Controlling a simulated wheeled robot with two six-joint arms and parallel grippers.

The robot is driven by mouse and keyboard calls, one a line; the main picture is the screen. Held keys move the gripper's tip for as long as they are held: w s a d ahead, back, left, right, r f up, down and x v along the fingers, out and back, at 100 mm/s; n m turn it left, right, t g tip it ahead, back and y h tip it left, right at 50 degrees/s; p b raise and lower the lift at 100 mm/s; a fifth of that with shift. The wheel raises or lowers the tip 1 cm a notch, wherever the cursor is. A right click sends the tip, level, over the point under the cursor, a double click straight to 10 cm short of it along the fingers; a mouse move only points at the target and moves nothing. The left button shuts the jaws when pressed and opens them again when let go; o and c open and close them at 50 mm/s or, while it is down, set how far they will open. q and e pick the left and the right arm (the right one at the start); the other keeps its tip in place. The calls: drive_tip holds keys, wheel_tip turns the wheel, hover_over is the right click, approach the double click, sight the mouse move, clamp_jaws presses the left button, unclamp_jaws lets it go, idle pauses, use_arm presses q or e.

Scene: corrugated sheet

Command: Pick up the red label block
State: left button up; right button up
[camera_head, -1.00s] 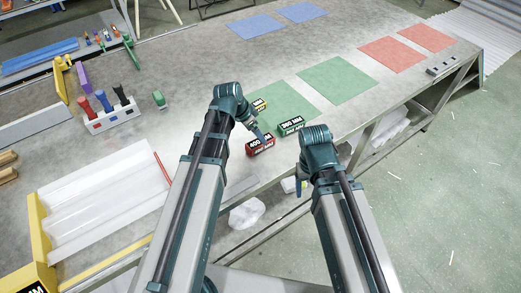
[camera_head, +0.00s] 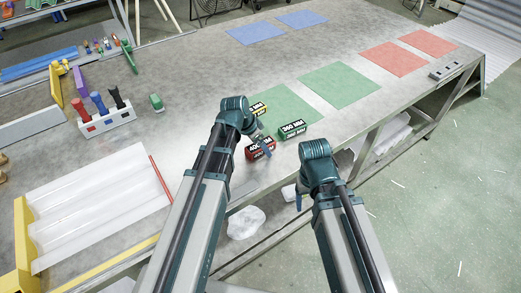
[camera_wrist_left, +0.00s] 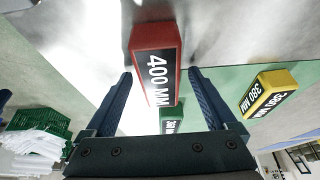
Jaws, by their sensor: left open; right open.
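The red label block (camera_head: 260,149), marked 400 MM, lies on the metal table near its front edge. My left gripper (camera_head: 259,139) is just above it and covers part of it. In the left wrist view the red block (camera_wrist_left: 155,65) shows between the spread fingers of my left gripper (camera_wrist_left: 160,77), with a gap on either side; I cannot tell its depth between them. My right gripper (camera_head: 299,190) hangs beyond the table's front edge, apart from the blocks; its fingers are small and partly hidden.
A green block (camera_head: 292,131) marked 360 MM stands right of the red one. A yellow block (camera_head: 259,108), marked 380 MM in the wrist view (camera_wrist_left: 268,93), is behind. Green sheets (camera_head: 339,86) lie flat nearby. A white tool holder (camera_head: 107,122) stands at left.

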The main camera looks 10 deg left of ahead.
use_arm(q)
drive_tip(key=shift+f, duration=0.25)
clamp_jaws()
idle(0.5)
